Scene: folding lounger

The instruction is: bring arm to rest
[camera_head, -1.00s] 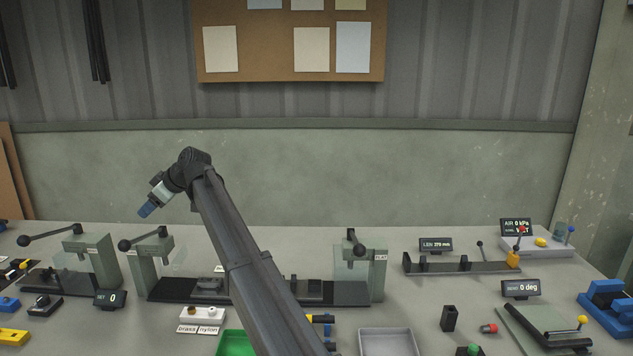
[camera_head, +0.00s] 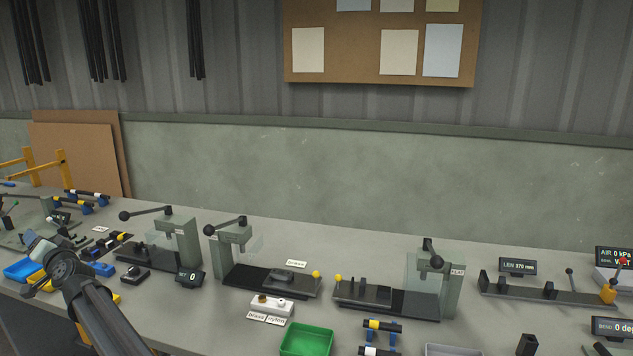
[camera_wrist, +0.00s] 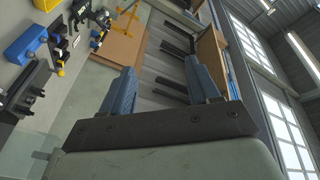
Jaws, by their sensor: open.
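My gripper (camera_wrist: 162,84) shows in the wrist view as two blue ridged fingers on a dark bracket. The fingers are spread apart and nothing is held between them. In the head view my gripper (camera_head: 30,238) is small at the far left, in front of the left part of the workbench (camera_head: 215,320). My arm reaches it from the bottom edge. From the head view alone I cannot tell the height above the bench or the exact gap to the blue tray (camera_head: 22,270) beside it.
Two lever presses (camera_head: 178,240) (camera_head: 232,237) and a clamp fixture (camera_head: 450,290) stand along the bench. A green tray (camera_head: 306,341) is at the front. Yellow trestles (camera_head: 62,168) and brown boards (camera_head: 85,150) are at the back left. Small parts crowd the left end.

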